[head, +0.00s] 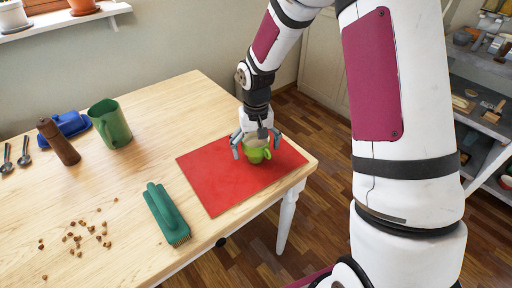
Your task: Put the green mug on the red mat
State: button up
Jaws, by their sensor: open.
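The green mug (255,155) is light green and stands on the red mat (212,184), towards the mat's right part. Its handle points to the right. My gripper (256,148) is directly above and around the mug from above, with its fingers apart on either side. The gripper is open, and it partly hides the mug's rim and inside. The red mat lies flat near the table's right corner.
A darker green pitcher (112,126), a brown pepper mill (59,143) and a blue butter dish (68,125) stand at the left. A green brush (166,213) lies left of the mat. Crumbs (84,236) are scattered at the front left. The table's middle is clear.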

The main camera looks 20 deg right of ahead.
jog(key=s+r+p, duration=0.1)
jog(key=s+r, duration=0.2)
jog(key=r, duration=0.7)
jog(key=s+r, duration=0.3)
jog(key=r, duration=0.6)
jog(key=s+r+t, duration=0.1)
jog(key=s+r, duration=0.1)
jog(key=s, duration=1)
jog(key=s+r+n+t, duration=0.1)
jog(key=s+r, duration=0.2)
jog(key=s, duration=1)
jog(key=shift+a+r+n+t, duration=0.15)
jog(key=shift+a+n+t, duration=0.15)
jog(key=shift+a, duration=0.1)
